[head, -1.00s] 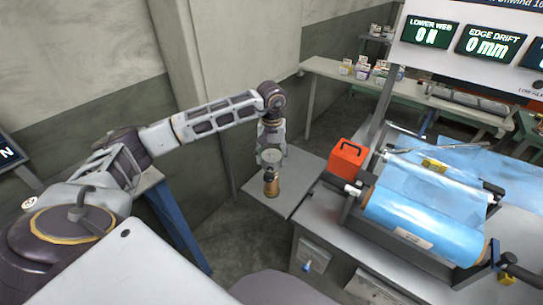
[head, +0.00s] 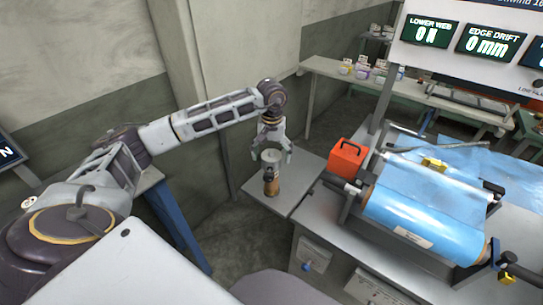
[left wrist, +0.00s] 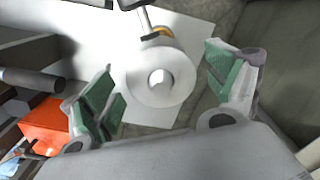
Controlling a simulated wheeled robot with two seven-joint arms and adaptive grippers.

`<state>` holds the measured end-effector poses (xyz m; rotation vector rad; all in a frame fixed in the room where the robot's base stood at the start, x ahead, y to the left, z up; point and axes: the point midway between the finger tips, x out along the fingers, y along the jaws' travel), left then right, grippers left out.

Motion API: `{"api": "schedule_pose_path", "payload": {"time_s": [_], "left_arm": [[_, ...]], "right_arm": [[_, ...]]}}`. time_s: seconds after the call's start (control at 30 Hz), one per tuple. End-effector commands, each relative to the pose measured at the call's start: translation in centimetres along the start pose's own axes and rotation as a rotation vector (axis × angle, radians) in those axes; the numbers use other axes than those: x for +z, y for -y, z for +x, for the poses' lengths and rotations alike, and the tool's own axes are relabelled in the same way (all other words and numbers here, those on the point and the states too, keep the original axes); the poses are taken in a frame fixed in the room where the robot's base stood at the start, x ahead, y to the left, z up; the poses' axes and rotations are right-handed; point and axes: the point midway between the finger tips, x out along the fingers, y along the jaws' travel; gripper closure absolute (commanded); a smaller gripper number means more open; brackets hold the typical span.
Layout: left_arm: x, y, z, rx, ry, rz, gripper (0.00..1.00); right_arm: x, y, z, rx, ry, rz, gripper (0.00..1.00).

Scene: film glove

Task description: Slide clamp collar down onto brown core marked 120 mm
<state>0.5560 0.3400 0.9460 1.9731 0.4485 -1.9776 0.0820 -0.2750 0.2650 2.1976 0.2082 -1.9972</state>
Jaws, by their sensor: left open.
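The brown core (head: 271,187) stands upright on a small grey side table (head: 300,172). The clamp collar (head: 271,157) is a pale grey ring at the top of the core. In the left wrist view the collar (left wrist: 155,77) is seen from above, with a bright centre hole and a lever arm reaching up past a yellow-orange part. My left gripper (head: 271,163) is open, its fingers spread on both sides of the collar. The left wrist view shows its green pads apart from the ring (left wrist: 162,85). I cannot read any marking on the core. My right gripper is out of view.
An orange box (head: 347,158) stands on the machine bench just right of the side table. A blue film roll (head: 425,225) lies in its frame farther right. The wall is behind the arm. Bare table surface surrounds the core.

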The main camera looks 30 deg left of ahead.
Motion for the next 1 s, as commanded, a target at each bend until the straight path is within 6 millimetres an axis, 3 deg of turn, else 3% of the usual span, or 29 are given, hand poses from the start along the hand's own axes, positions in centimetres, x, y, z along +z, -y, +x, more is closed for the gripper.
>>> {"api": "schedule_pose_path", "payload": {"time_s": [0.6, 1.0], "left_arm": [[-0.1, 0.0, -6.3, 0.002, -0.003, -0.001, 0.12], [0.0, 0.0, -7.2, 0.002, -0.001, -0.001, 0.12]], "right_arm": [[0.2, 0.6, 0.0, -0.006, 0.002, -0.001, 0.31], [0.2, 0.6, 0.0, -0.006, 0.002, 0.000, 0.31]]}}
